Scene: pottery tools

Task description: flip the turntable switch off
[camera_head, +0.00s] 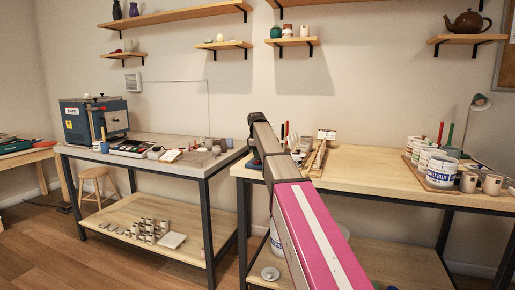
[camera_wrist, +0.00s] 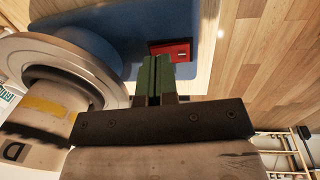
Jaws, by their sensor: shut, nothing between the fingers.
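In the wrist view, a blue turntable body (camera_wrist: 120,32) fills the upper middle, with a pale round wheel head (camera_wrist: 108,88) at its left. A small red switch (camera_wrist: 182,50) sits on the blue body's edge at the upper middle. My gripper (camera_wrist: 155,62) has its two green fingers pressed together and empty. Their tips point at the switch and overlap its lower left in the picture. I cannot tell whether they touch it or which way the switch is set. In the head view, my arm crosses the middle, and I cannot make out the turntable or my fingertips.
A pale cylinder with a yellow band (camera_wrist: 45,106) is close on the left in the wrist view. Wooden floor shows at right. In the head view, a workbench (camera_head: 375,167) holds glaze buckets (camera_head: 441,171) at right; a second bench (camera_head: 217,160) stands at left.

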